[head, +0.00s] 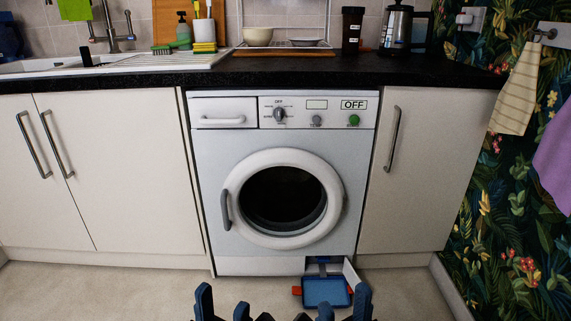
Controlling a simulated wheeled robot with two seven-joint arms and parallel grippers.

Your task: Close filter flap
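The filter flap (351,273) is a small white panel at the bottom right of the white washing machine (218,160). It stands open, swung out on the right side of the filter opening (318,267). A blue tray (322,293) with an orange-red part on its left sits on the floor in front of the opening. My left gripper (222,304) is at the bottom edge, open and empty, left of the tray. My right gripper (344,303) is at the bottom edge, open, in front of the tray and flap in the picture. Whether it touches either is unclear.
The round washer door (281,199) is shut. Cupboards (120,170) flank the washer on both sides. A black worktop (290,71) above carries dishes and bottles. The floor (110,290) left of the tray is clear. Towels hang on the right wall.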

